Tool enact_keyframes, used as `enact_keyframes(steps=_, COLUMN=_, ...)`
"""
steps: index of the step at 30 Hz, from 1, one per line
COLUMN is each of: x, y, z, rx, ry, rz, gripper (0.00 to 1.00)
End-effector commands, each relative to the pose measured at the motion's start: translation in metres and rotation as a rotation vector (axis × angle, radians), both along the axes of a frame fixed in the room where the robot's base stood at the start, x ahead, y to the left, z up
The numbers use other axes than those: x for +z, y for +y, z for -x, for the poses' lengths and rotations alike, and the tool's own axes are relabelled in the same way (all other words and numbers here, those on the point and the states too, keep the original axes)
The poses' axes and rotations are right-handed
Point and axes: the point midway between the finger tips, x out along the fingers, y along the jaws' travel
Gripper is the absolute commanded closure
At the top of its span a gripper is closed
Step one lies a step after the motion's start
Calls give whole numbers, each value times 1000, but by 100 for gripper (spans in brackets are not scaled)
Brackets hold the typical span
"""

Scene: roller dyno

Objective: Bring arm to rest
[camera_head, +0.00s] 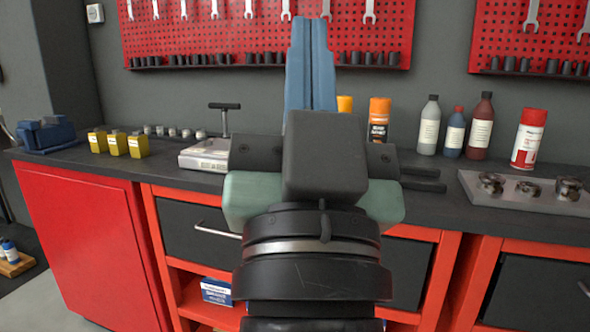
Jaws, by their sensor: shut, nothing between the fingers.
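My gripper (311,65) is in the middle of the head view, with its two long blue fingers pointing up and away. The fingers lie side by side against each other, shut, with nothing visible between them. My wrist and the dark housing behind the fingers fill the lower middle of the picture and hide part of the workbench (440,205). The fingertips overlap the red pegboard in the picture; how far they are from it I cannot tell.
On the bench stand yellow blocks (117,144), a grey device with a T-handle (206,155), orange containers (379,120), several bottles (429,126), a red-and-white can (528,139) and a tray of metal parts (525,192). A red pegboard (240,25) with wrenches hangs behind.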

Motion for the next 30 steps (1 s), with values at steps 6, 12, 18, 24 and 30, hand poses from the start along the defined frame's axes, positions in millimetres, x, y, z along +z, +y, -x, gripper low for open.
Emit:
enact_keyframes(steps=6, x=77, y=10, z=32, rx=-70, ry=-61, rz=94, gripper=100)
enact_keyframes(steps=12, x=135, y=10, z=31, rx=-68, ry=-60, rz=92, gripper=100)
enact_keyframes(steps=18, x=196, y=10, z=31, rx=-66, ry=-59, rz=92, gripper=100)
enact_keyframes(steps=24, x=256, y=10, z=31, rx=-65, ry=-59, rz=91, gripper=100)
enact_keyframes(steps=30, x=311, y=10, z=30, rx=-65, ry=-59, rz=91, gripper=100)
